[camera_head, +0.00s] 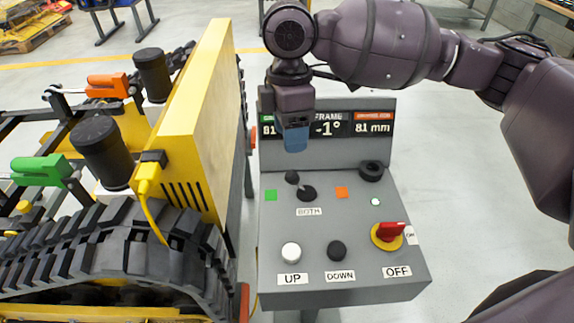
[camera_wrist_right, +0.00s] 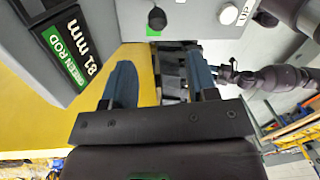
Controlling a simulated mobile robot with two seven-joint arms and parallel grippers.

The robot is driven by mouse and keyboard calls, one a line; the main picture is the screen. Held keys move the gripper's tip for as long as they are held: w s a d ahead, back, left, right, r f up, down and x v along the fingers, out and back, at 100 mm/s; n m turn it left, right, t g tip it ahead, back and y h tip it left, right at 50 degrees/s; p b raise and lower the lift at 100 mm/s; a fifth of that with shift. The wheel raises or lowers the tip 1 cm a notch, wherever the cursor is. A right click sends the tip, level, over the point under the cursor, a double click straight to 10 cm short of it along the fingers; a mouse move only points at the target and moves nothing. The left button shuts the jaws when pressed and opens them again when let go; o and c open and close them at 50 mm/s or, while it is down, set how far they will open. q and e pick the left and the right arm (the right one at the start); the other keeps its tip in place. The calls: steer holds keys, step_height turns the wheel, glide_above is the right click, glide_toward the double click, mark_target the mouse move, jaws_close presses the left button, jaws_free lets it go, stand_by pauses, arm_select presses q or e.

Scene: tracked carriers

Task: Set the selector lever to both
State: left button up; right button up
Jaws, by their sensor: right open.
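The selector lever (camera_head: 293,178) is a black lever on a round black hub (camera_head: 307,193) on the grey control panel (camera_head: 345,240). Its knob points up and left, away from the BOTH label (camera_head: 309,211) below the hub. A green square (camera_head: 270,195) lies left of it and an orange square (camera_head: 341,192) right. My right gripper (camera_head: 296,138) hangs above the panel's back, over the display and clear of the lever. In the right wrist view its blue fingers (camera_wrist_right: 162,82) are apart with nothing between them. A dark arm part at that view's right may be my left arm; its jaws are unclear.
The panel also has a white UP button (camera_head: 291,253), a black DOWN button (camera_head: 337,251) and a red switch (camera_head: 390,232) on a yellow base. A display (camera_head: 372,123) stands at the back. A yellow tracked carrier (camera_head: 200,130) stands close on the left.

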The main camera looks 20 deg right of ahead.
mark_target(293, 171)
steer(key=f, duration=0.3)
steer(key=f+b, duration=0.1)
steer(key=f, duration=0.2)
steer(key=f+b, duration=0.1)
steer(key=f, duration=0.2)
steer(key=shift+s+d, duration=0.15)
steer(key=shift+s, duration=0.25)
steer(key=shift+s+f, duration=0.1)
steer(key=shift+f, duration=0.45)
jaws_close()
